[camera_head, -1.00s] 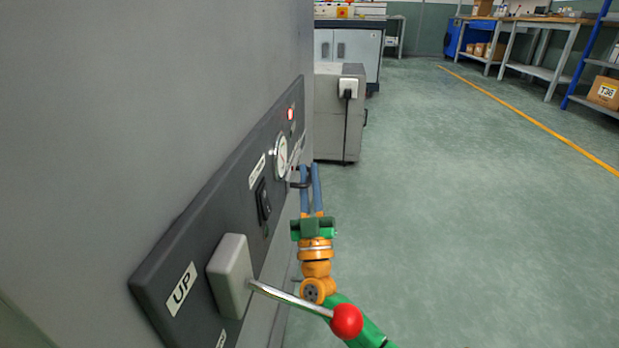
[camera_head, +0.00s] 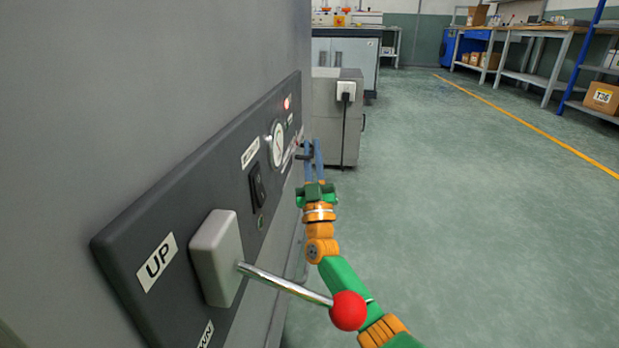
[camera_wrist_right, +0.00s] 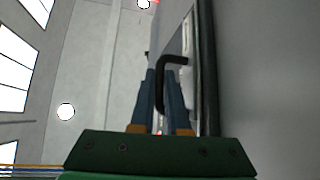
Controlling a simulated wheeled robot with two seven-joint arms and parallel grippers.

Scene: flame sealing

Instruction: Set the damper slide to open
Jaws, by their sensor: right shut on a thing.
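The dark control panel (camera_head: 180,215) runs along the grey cabinet wall at the left. Near its far end a black bent handle (camera_head: 304,157), which seems to be that of the damper slide, sticks out to the right. My right gripper (camera_head: 314,147) has its blue fingers at this handle. In the right wrist view the handle (camera_wrist_right: 161,88) passes between the fingertips (camera_wrist_right: 162,76), and the gripper is shut on it. The slide's track and position marks are too small and partly hidden to read. My left gripper is not in view.
A lever with a red ball (camera_head: 348,310) sticks out from a grey block by the UP label (camera_head: 157,262), close to my right arm. A rocker switch (camera_head: 257,186), gauge (camera_head: 278,144) and lit red lamp (camera_head: 287,103) are on the panel. Open floor lies right.

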